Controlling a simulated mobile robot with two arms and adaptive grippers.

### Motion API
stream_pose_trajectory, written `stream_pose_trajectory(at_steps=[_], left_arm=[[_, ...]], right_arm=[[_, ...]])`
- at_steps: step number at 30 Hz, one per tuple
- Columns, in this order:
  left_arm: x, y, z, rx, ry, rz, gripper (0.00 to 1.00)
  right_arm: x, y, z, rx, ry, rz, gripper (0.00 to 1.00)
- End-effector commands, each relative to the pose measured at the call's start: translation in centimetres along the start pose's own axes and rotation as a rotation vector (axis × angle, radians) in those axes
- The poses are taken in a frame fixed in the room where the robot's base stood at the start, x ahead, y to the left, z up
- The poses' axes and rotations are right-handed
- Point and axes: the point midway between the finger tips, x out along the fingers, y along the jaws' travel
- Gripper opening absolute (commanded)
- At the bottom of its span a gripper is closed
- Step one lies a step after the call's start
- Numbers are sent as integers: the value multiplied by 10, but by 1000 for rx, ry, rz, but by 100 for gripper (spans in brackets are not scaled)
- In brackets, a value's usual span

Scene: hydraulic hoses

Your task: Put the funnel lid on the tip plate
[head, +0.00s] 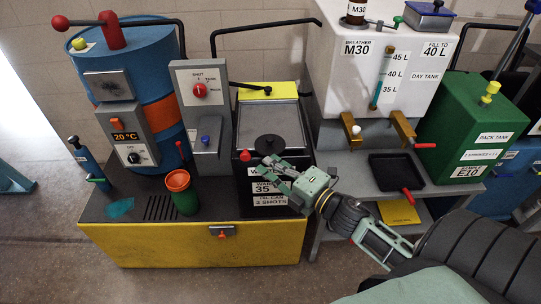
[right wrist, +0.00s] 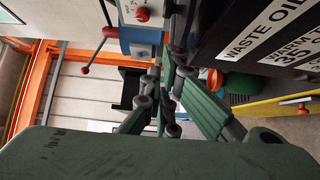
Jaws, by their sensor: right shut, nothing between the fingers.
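A black round lid with a small knob on top (head: 269,144), which looks like the funnel lid, lies at the front of the top of the dark waste oil box. Behind it is a grey framed plate (head: 270,117), perhaps the tip plate; I cannot tell for sure. My right gripper (head: 268,172) is shut and empty at the front of the box, just in front of and below the lid. In the right wrist view, its fingers (right wrist: 165,85) come together beside the box with the WASTE OIL label (right wrist: 265,30). The lid cannot be made out there. My left gripper is not in view.
A red knob (head: 246,155) stands left of the lid. A green cup with an orange rim (head: 180,190) stands on the dark bench top. A blue drum (head: 125,70) is at left, a white day tank (head: 385,70) and a black tray (head: 395,171) at right.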

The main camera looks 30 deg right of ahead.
Motion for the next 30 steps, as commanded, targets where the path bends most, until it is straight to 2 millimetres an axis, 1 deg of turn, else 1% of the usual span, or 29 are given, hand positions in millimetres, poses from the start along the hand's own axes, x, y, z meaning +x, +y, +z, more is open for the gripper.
stream_pose_trajectory(at_steps=[1,6,11,22,30], left_arm=[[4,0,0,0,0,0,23],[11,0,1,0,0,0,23],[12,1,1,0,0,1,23],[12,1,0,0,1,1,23],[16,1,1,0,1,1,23]], right_arm=[[9,-1,4,-5,1,2,0],[24,-2,21,-3,0,0,0],[30,-1,28,0,0,-1,0],[32,0,29,1,0,-1,0],[55,0,52,1,0,1,0]])
